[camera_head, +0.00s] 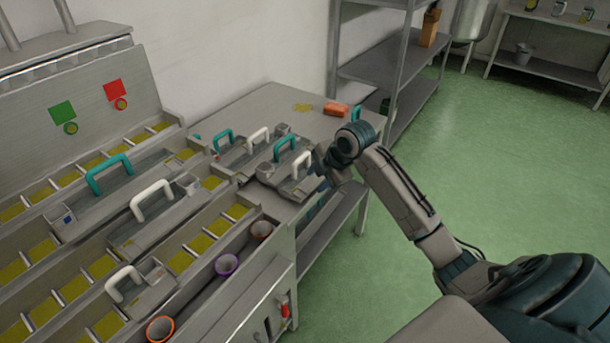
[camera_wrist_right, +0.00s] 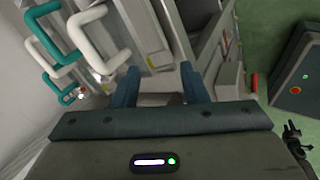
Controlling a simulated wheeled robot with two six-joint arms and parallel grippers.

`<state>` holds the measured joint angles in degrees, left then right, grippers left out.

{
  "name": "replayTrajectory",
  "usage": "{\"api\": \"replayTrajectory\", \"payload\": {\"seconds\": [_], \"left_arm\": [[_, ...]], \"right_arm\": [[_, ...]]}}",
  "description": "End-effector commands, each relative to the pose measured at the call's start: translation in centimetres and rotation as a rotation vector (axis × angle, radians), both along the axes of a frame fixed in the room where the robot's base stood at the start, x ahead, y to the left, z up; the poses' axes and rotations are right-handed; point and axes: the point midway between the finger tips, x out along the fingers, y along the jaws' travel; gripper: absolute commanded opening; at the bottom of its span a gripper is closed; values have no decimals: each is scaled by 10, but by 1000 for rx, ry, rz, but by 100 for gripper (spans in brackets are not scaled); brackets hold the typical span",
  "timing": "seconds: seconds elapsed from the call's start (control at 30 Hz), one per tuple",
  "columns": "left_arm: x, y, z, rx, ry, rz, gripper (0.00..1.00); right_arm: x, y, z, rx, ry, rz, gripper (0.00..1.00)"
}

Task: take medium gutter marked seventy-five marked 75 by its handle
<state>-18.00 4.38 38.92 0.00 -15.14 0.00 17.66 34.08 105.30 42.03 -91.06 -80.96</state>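Several grey metal gutters with white or teal handles lie on the metal table and in the machine; no mark 75 is readable, so I cannot tell which is the medium gutter. On the table, a gutter with a white handle (camera_head: 301,162) is closest to my right gripper (camera_head: 320,167). In the right wrist view my right gripper (camera_wrist_right: 160,82) has its two dark fingers apart, with no handle between them. A white handle (camera_wrist_right: 97,38) stands to the left of the fingers there, with a teal handle (camera_wrist_right: 52,35) farther left. My left gripper is out of view.
The table (camera_head: 270,103) holds an orange block (camera_head: 336,109) at the back. The machine's channels (camera_head: 70,295) are at left, with an orange-rimmed cup (camera_head: 160,329) and a purple-rimmed cup (camera_head: 227,265) along the front. A metal shelf (camera_head: 385,65) stands behind. Green floor is clear at right.

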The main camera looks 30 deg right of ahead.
Motion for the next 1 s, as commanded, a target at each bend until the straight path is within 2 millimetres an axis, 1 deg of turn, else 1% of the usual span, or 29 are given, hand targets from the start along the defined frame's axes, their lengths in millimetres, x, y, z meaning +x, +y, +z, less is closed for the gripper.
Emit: {"api": "replayTrajectory", "payload": {"seconds": [0.03, 0.1, 0.2, 0.27, 0.33, 0.43, 0.57, 0.7, 0.83, 1.0], "left_arm": [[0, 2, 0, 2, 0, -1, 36], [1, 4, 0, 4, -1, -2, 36], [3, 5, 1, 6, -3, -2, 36], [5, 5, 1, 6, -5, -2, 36], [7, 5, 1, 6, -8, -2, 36], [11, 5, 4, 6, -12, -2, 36], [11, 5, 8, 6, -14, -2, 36], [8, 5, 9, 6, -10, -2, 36], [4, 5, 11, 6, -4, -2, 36], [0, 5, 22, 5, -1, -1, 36]], "right_arm": [[11, -11, 22, -26, -25, 52, 40], [21, -22, 48, -53, -54, 127, 40], [33, -36, 77, -85, -90, 214, 40], [36, -42, 89, -100, -106, 251, 40], [40, -45, 96, -106, -118, 277, 40], [47, -44, 91, -108, -122, 292, 40], [58, -39, 73, -108, -121, 291, 40], [67, -36, 59, -110, -123, 291, 40], [71, -35, 52, -111, -122, 290, 40], [83, -30, 33, -108, -119, 290, 40]]}}
